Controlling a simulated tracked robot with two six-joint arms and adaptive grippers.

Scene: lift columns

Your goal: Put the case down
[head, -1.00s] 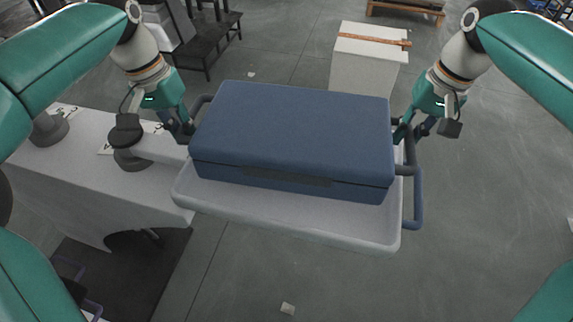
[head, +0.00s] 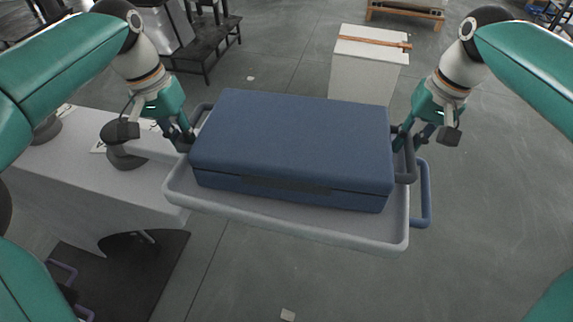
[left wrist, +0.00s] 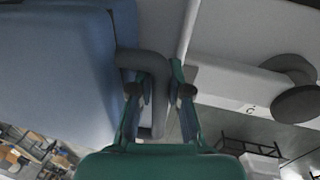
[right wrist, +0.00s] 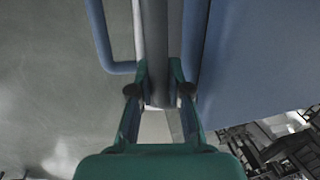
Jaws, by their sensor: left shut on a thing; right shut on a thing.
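The blue case (head: 295,140) is level over a pale grey tray (head: 280,226), set towards the tray's far side. I cannot tell whether its underside touches the tray. My left gripper (head: 186,138) is shut on the case's dark left handle (head: 200,112), which also shows between its fingers in the left wrist view (left wrist: 150,65). My right gripper (head: 402,142) is shut on the dark right handle (head: 408,168); the right wrist view shows this grip (right wrist: 160,80). A blue handle (head: 426,195) stands out from the tray's right side.
A pale bench (head: 80,190) with dark round knobs (head: 122,145) stands close on the left. A white block (head: 365,70) with a brown strip stands behind on the right. Dark steps (head: 205,50) are at the back left. The floor at front right is clear.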

